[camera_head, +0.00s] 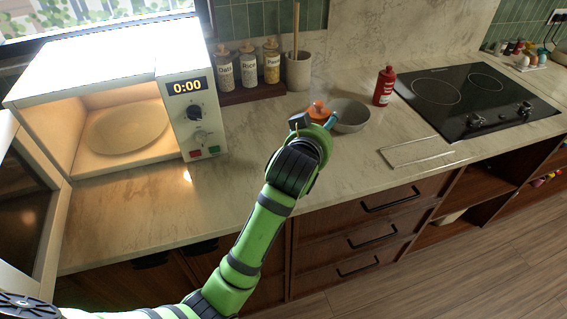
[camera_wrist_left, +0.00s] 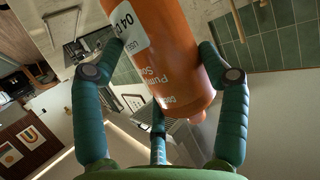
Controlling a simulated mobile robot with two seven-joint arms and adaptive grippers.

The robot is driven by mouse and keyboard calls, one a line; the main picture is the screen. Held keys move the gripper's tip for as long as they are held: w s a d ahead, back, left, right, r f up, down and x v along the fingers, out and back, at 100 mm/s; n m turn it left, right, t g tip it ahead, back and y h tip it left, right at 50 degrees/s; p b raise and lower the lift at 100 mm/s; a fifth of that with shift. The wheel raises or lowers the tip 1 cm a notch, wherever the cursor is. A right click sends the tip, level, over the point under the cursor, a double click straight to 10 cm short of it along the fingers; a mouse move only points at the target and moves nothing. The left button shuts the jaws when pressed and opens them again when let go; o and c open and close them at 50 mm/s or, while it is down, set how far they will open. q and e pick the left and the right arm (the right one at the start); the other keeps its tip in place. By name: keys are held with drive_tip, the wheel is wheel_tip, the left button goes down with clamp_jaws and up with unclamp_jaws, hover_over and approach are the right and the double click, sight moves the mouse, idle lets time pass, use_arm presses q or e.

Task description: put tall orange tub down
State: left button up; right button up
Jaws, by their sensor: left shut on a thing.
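The tall orange tub (camera_head: 319,110) shows only its orange top in the head view, just beyond my wrist and beside the grey bowl (camera_head: 351,116). The rest of it is hidden behind my arm. My left gripper (camera_head: 313,123) is shut on it. In the left wrist view, the teal fingers of the gripper (camera_wrist_left: 160,78) surround the orange tub (camera_wrist_left: 165,45), which has a white label and printed lettering. I cannot tell whether the tub's base touches the counter. My right gripper is not in view.
A microwave (camera_head: 190,110) with its door open stands at left. Jars (camera_head: 248,68) on a dark tray and a utensil crock (camera_head: 299,70) stand behind. A red bottle (camera_head: 384,86) and a hob (camera_head: 470,95) are at right. Counter between microwave and arm is clear.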

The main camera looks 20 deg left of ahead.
use_arm(q)
drive_tip(key=shift+w+a+r, duration=0.1)
drive_tip(key=shift+w+r, duration=0.25)
drive_tip(key=shift+w, duration=0.25)
drive_tip(key=shift+w+r, duration=0.3)
drive_tip(key=shift+w, duration=0.25)
drive_tip(key=shift+w+a+f, duration=0.15)
drive_tip(key=shift+a, duration=0.35)
drive_tip(key=a+f+p, duration=0.1)
drive_tip(key=a+f, duration=0.2)
drive_tip(key=w+a+f+p, duration=0.1)
drive_tip(key=a+f, duration=0.2)
drive_tip(key=a, duration=0.1)
drive_tip(key=a+f+p, duration=0.2)
drive_tip(key=a+f, duration=0.1)
drive_tip(key=f, duration=0.1)
drive_tip(key=shift+w+a, duration=0.2)
drive_tip(key=shift+w, duration=0.15)
drive_tip(key=shift+f, duration=0.2)
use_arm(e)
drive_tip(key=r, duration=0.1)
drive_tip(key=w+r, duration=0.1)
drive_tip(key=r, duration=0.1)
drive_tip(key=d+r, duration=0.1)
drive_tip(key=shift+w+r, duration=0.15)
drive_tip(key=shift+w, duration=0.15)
